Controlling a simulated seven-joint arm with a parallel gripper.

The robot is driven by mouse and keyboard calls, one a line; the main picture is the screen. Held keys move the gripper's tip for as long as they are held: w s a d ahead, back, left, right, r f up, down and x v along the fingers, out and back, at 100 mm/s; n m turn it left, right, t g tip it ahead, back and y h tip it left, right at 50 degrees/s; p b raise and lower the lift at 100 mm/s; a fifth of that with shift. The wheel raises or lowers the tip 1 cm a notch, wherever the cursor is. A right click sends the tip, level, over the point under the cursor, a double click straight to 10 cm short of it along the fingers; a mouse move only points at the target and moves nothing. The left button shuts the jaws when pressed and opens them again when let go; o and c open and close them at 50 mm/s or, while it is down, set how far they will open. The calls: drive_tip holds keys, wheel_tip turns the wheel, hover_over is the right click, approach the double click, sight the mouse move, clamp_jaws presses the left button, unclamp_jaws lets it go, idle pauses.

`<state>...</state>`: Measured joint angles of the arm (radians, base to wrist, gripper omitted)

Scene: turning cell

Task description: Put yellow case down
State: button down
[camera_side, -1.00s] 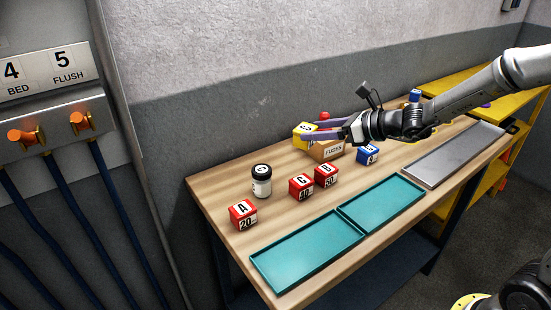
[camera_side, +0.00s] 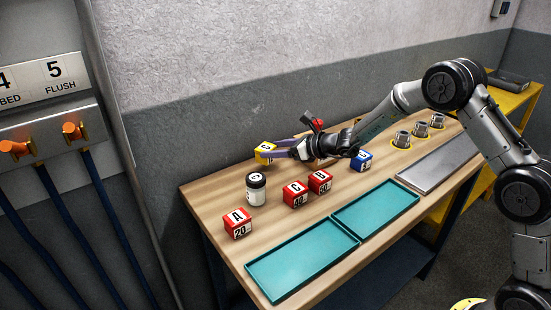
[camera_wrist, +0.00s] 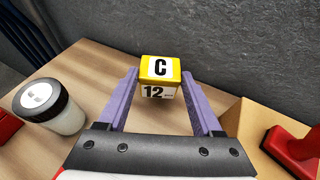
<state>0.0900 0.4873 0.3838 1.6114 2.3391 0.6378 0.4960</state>
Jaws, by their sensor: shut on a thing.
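In the side view the yellow case (camera_side: 264,151) is near the back edge of the bench, against the grey wall behind. My gripper (camera_side: 281,149) reaches it from the right. The case looks upright. I cannot tell whether it touches the wood or is held slightly above it.
A white jar with a dark lid (camera_side: 256,189) stands left of the case. A cardboard box (camera_wrist: 262,125) and a red object (camera_wrist: 292,148) are on the right. Red cases (camera_side: 295,194), a blue case (camera_side: 361,161) and teal trays (camera_side: 303,258) lie toward the front and right.

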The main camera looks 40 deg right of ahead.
drive_tip(key=shift+f, duration=1.45)
drive_tip(key=shift+f, duration=0.2)
drive_tip(key=shift+c, duration=0.2)
unclamp_jaws()
